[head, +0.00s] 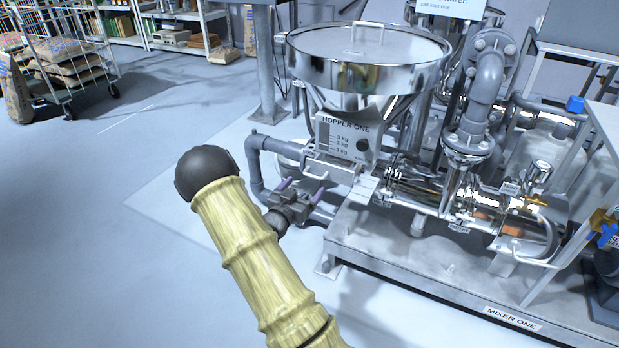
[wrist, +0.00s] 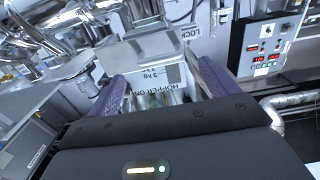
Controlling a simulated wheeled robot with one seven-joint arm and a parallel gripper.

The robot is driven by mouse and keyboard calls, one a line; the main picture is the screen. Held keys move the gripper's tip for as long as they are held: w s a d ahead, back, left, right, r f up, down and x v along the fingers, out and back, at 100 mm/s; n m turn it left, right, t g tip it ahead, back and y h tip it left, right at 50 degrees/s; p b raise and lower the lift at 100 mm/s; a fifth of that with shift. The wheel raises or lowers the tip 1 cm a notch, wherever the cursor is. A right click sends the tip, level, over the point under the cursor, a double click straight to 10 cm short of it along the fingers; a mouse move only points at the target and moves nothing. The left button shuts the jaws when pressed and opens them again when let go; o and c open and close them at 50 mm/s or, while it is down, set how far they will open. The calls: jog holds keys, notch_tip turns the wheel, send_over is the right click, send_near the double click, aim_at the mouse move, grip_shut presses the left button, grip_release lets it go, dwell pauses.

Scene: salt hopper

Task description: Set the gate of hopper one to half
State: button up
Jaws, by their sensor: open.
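Hopper one (head: 365,55) is a round shiny steel bin with a lidded top. Its label plate (head: 343,138) reads HOPPER ONE with kg marks and a dark round knob. Below the plate is the gate (head: 330,168), a pale metal slide with a bar handle at its front left. A small pale plate lies to its right; its marks are too small to read. My gripper (head: 303,188) is open and empty, its purple fingers just in front of and below the gate handle. In the wrist view my gripper (wrist: 160,80) has the upside-down HOPPER ONE label plate (wrist: 155,76) between its fingers.
Grey pipes (head: 262,160) run left of the hopper. Shiny pipework (head: 430,190) and the MIXER ONE platform (head: 512,318) lie to the right. A control panel (wrist: 266,46) shows in the wrist view. The floor at left is clear, with a sack cart (head: 70,60) beyond.

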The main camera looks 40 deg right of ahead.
jog(key=p+v, duration=0.2)
jog(key=v, duration=0.8)
jog(key=shift+s+a, duration=0.2)
jog(key=shift+a, duration=0.15)
jog(key=shift+w, duration=0.1)
